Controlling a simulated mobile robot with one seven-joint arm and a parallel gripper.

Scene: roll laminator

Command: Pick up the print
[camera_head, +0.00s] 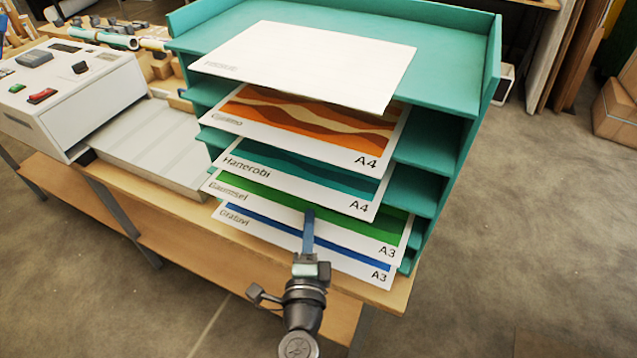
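Several prints stick out of the front of a teal shelf rack (477,105). From upper to lower they are an orange-striped A4 print (310,120), a teal-striped A4 print (300,180), a green-striped A3 print (365,233) and a blue-striped A3 print (345,262). A mostly white sheet (310,60) lies on the rack's top and overhangs its front. My gripper (309,215) is in front of the rack, its fingers overlapping the green and blue prints in the picture. The fingers appear as one narrow blue strip, so their gap and any contact with a print are hidden.
The rack stands on a wooden table (392,296). A white laminator (70,95) with buttons sits to its left, with a pale flat bed (155,145) between. Boxes (618,110) stand at the far right. The floor (530,240) right of the table is clear.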

